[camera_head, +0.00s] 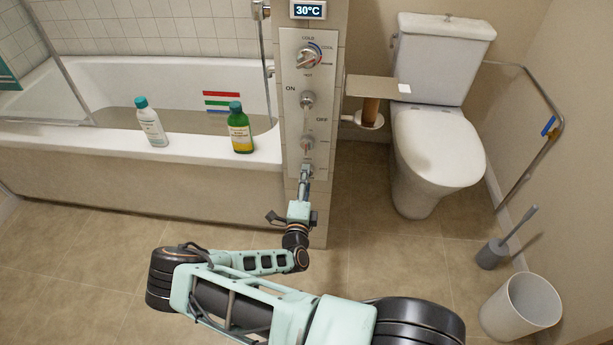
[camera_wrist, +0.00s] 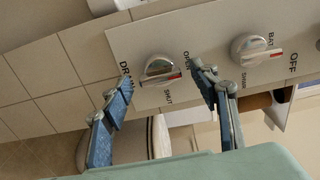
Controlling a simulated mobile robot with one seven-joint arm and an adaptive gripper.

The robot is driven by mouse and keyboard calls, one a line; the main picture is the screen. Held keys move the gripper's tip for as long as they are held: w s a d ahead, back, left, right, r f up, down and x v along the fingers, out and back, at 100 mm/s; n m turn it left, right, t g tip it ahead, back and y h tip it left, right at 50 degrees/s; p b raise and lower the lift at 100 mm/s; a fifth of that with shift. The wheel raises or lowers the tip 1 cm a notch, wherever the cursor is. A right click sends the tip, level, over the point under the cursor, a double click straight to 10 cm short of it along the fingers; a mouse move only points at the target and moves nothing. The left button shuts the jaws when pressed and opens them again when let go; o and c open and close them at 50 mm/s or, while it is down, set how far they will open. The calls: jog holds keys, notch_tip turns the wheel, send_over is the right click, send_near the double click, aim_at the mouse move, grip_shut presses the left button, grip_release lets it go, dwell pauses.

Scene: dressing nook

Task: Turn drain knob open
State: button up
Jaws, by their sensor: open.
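The drain knob (camera_wrist: 158,67) is a round silver knob with a raised grip bar and a red mark, on a pale control panel (camera_wrist: 205,28). In the wrist view its red mark points to the right, between the words OPEN and SHUT. My gripper (camera_wrist: 161,76) is open, with one blue-padded finger on each side of the knob and visible gaps between. In the head view my gripper (camera_head: 306,178) reaches the lowest knob on the panel and partly hides it.
The bath/shower knob (camera_wrist: 250,48) is beside the right finger. The head view shows higher knobs, a temperature display (camera_head: 308,10), a bathtub (camera_head: 75,140) with a white bottle (camera_head: 151,124) and green bottle (camera_head: 239,130) on its rim, and a toilet (camera_head: 437,150) at right.

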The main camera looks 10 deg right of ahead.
jog(key=v, duration=1)
jog(key=shift+w+r, duration=0.1)
jog(key=shift+r, duration=0.05)
